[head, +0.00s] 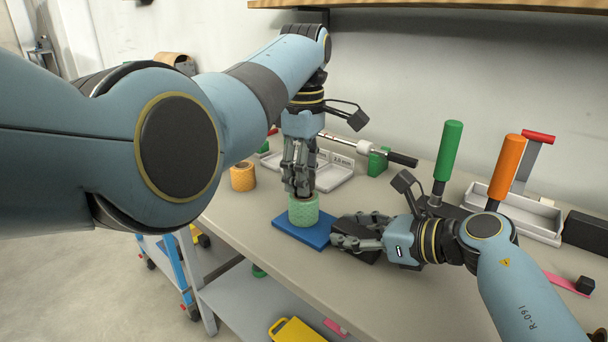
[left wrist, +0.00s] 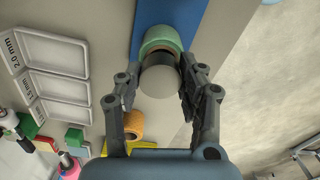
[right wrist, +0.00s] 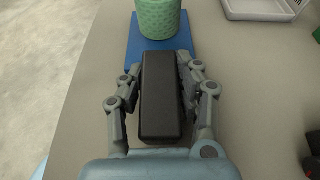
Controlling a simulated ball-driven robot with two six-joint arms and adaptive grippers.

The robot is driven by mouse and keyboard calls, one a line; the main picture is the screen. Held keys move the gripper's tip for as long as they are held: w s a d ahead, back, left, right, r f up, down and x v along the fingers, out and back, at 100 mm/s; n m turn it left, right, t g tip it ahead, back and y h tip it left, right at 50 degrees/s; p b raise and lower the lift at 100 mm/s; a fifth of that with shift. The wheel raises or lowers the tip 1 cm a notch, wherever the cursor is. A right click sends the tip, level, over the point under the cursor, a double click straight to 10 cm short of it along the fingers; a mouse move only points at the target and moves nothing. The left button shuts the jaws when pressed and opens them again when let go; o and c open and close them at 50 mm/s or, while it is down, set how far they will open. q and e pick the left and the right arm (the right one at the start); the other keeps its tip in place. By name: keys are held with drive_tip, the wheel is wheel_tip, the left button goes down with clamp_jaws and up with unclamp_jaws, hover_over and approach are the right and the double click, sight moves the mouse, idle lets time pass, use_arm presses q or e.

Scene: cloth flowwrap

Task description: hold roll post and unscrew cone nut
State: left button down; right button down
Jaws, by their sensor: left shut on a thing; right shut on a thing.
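A green patterned roll (head: 304,211) stands upright on a blue base plate (head: 288,233); both also show in the left wrist view, as the roll (left wrist: 150,37) and plate (left wrist: 182,12). My left gripper (head: 300,190) points down from above, shut on the round grey cone nut (left wrist: 160,82) over the roll. The post inside the roll is hidden. My right gripper (head: 352,235) lies low at the plate's right side, shut on a long black block (right wrist: 162,100) that reaches the blue plate's near edge; whether they are joined I cannot tell.
An orange roll (head: 243,178) stands left of the plate. White labelled trays (head: 334,176) lie behind. Green (head: 448,150) and orange (head: 507,167) upright handles and a grey bin (head: 537,217) stand at the right. The bench front edge is close to the plate.

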use_arm(q)
drive_tip(key=shift+r, duration=0.15)
drive_tip(key=shift+r, duration=0.9)
drive_tip(key=shift+r, duration=2)
use_arm(e)
drive_tip(key=c, duration=0.9)
unclamp_jaws()
drive_tip(key=shift+o, duration=0.2)
